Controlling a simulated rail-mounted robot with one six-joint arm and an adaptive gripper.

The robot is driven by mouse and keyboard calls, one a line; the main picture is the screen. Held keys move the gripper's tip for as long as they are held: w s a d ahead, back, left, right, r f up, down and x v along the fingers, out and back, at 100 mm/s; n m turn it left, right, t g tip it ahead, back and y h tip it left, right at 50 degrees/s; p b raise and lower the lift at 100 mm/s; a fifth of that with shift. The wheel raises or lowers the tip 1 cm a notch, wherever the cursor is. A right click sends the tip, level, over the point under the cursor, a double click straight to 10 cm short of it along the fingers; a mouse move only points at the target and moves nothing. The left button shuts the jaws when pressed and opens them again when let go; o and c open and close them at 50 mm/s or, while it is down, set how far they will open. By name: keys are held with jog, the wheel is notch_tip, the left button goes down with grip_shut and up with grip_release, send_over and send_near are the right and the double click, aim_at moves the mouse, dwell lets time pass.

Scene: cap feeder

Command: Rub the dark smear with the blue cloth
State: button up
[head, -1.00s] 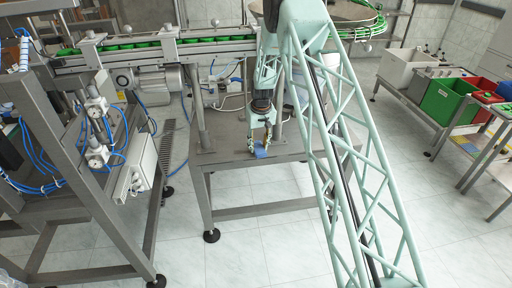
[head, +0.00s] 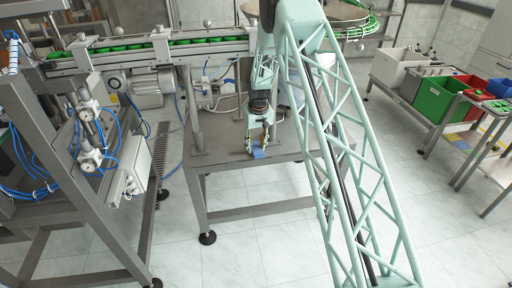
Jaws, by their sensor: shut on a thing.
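My gripper (head: 257,142) points down over the grey metal table (head: 224,176) under the conveyor. It is shut on the blue cloth (head: 257,154), which hangs at its fingertips close to the tabletop, near the front edge. I cannot tell for sure whether the cloth touches the surface. I cannot make out the dark smear; it may be hidden by the gripper or cloth, or be too small to see.
A conveyor with green caps (head: 180,42) runs behind the table. A grey frame with gauges and blue hoses (head: 88,135) stands at left. A green bin (head: 438,100) and other bins stand on a bench at right. Metal posts rise beside the gripper.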

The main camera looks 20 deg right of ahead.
aim_at(241, 153)
jog(key=shift+a, duration=0.15)
jog(key=shift+w+a+r, duration=0.1)
jog(key=shift+w+a, duration=0.05)
jog(key=shift+a, duration=0.7)
jog(key=shift+w+a, duration=0.15)
jog(key=shift+a, duration=0.7)
jog(key=shift+w+a+b, duration=0.15)
jog(key=shift+a+b, duration=0.05)
jog(key=shift+a, duration=0.65)
jog(key=shift+w+a+b, duration=0.1)
jog(key=shift+a+b, duration=0.05)
jog(key=shift+a, duration=0.7)
jog(key=shift+f, duration=0.2)
jog(key=shift+a, duration=0.2)
jog(key=shift+w+a+r, duration=0.1)
jog(key=shift+w+a, duration=0.05)
jog(key=shift+a, duration=0.65)
jog(key=shift+w+a+r, duration=0.1)
jog(key=shift+w+a, duration=0.05)
jog(key=shift+a, duration=0.65)
